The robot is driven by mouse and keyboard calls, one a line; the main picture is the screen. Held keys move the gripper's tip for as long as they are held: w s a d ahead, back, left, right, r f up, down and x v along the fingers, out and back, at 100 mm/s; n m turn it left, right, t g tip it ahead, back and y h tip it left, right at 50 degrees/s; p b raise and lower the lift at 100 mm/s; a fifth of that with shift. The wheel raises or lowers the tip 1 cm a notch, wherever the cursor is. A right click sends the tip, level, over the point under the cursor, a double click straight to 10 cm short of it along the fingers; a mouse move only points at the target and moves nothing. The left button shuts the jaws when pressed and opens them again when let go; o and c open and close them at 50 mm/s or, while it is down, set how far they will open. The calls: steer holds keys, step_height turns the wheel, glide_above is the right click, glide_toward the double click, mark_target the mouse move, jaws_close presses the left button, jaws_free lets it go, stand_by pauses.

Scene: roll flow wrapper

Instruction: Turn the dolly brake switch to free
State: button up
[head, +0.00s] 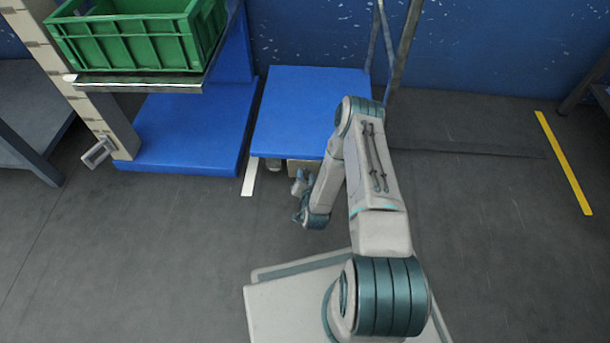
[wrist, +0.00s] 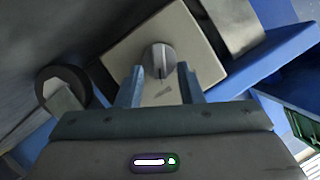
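The dolly (head: 300,105) has a blue deck and stands against the wall in the head view. A beige box (head: 305,170) shows under its front edge, partly hidden by my arm. In the wrist view the box's beige face (wrist: 120,50) carries a round grey switch knob (wrist: 158,58) with a dark line on it. A small mark below the knob is too blurred to read. My gripper (head: 299,190) is low in front of the dolly. In the wrist view my gripper (wrist: 159,80) is open, its fingers apart at the knob's lower left and right. I cannot tell whether they touch it.
A dolly caster (wrist: 63,92) is left of the box in the wrist view. A green crate (head: 140,38) sits on a raised shelf at left, above a blue base (head: 190,130). Dark floor is clear to the right, up to a yellow line (head: 563,162).

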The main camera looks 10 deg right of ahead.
jaws_close()
steer(key=shift+a+r+p, duration=0.1)
steer(key=shift+a+p, duration=0.05)
steer(key=shift+p, duration=0.2)
steer(key=shift+w+a+f+n+g+h+p, duration=0.1)
steer(key=shift+a+n+g+h+p, duration=0.2)
steer(key=shift+n+h, duration=0.85)
steer(key=shift+w+a+f+n+g+h+p, duration=0.1)
steer(key=shift+a+n+g+h+p, duration=0.4)
steer(key=shift+n, duration=1)
steer(key=shift+w+a+n+g+h, duration=0.1)
steer(key=shift+n+g+h, duration=0.1)
steer(key=shift+n+h, duration=1)
steer(key=shift+d+n, duration=0.1)
steer(key=shift+n, duration=0.15)
steer(key=shift+s, duration=0.1)
